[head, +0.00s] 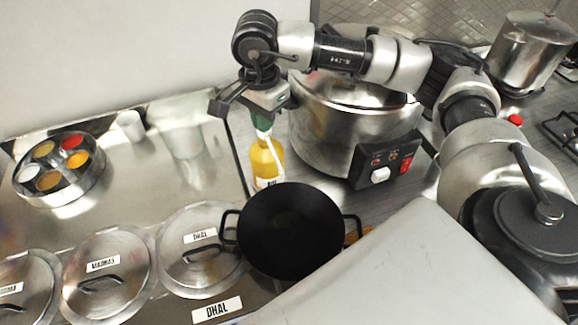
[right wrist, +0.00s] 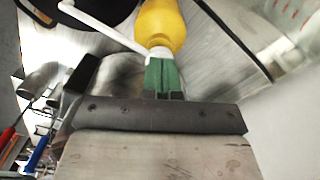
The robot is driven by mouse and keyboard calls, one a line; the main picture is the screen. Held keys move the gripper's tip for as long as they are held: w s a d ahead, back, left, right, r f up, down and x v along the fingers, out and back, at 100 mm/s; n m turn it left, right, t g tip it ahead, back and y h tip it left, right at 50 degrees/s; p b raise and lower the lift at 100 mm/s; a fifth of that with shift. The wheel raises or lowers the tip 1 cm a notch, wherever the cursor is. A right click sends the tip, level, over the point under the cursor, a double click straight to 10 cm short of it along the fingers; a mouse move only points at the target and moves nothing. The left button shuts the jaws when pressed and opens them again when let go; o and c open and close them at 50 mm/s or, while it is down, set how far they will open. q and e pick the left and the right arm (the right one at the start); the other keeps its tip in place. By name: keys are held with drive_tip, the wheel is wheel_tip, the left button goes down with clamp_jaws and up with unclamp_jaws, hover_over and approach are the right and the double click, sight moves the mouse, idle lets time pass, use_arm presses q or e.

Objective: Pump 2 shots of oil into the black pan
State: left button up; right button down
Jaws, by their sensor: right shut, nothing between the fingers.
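The yellow oil bottle (head: 265,160) stands upright behind the black pan (head: 290,232), with a white pump on top. My right gripper (head: 263,124) is directly above the bottle, its green fingertips shut and empty at the pump head. In the right wrist view the fingertips (right wrist: 161,82) meet or nearly meet the white pump head (right wrist: 160,52); I cannot tell whether they press it. The white spout (right wrist: 98,28) reaches toward the black pan (right wrist: 100,8). The yellow bottle (right wrist: 162,22) shows beyond the fingers. My left gripper is not in view.
A large steel cooker (head: 345,125) stands close right of the bottle. Lidded steel pots (head: 200,270) line the counter left of the pan. A round spice tray (head: 68,195) and a white cup (head: 130,126) are farther left. The steel counter between is mostly clear.

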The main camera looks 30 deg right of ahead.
drive_tip(key=shift+r+p, duration=0.6)
drive_tip(key=shift+r, duration=1)
drive_tip(key=shift+f, duration=0.2)
drive_tip(key=shift+f+b, duration=1.65)
drive_tip(key=shift+b, duration=0.2)
drive_tip(key=shift+r, duration=0.15)
drive_tip(key=shift+r+p, duration=0.8)
drive_tip(key=shift+r, duration=0.9)
drive_tip(key=shift+r, duration=0.1)
drive_tip(key=shift+r+p, duration=1.4)
drive_tip(key=shift+r, duration=1.5)
